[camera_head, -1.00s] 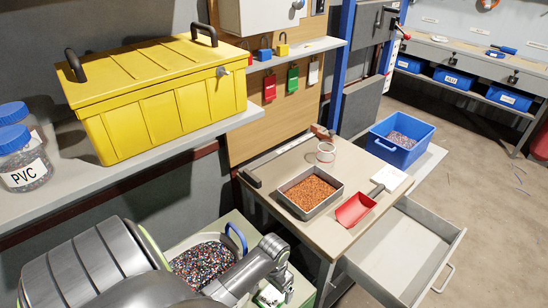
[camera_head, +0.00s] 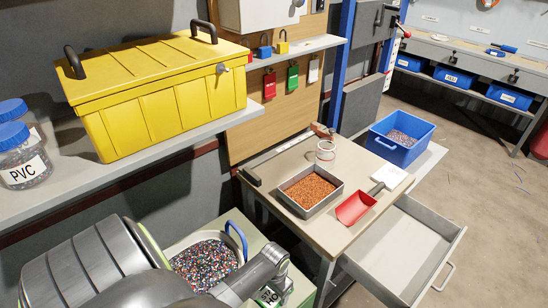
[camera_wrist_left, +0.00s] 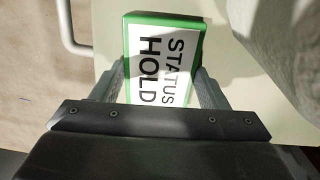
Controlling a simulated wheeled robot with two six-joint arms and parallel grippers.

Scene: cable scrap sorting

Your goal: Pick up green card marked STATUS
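The green card (camera_wrist_left: 160,60) with a white face reading STATUS HOLD lies on a pale green surface in the left wrist view. My left gripper (camera_wrist_left: 160,75) is open, with one finger along each side of the card; I cannot tell whether the fingers touch it. In the head view my left gripper (camera_head: 266,292) is low at the bottom centre, and a small part of the card's green and white shows there. My wrist hides most of it. My right gripper is not in view.
A tub of mixed granules (camera_head: 205,262) with a blue handle stands close beside my left wrist. A workbench (camera_head: 280,220) with a copper-filled tray (camera_head: 309,192), a red scoop (camera_head: 355,208) and an open drawer (camera_head: 405,248) is to the right. A shelf (camera_head: 190,140) is above.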

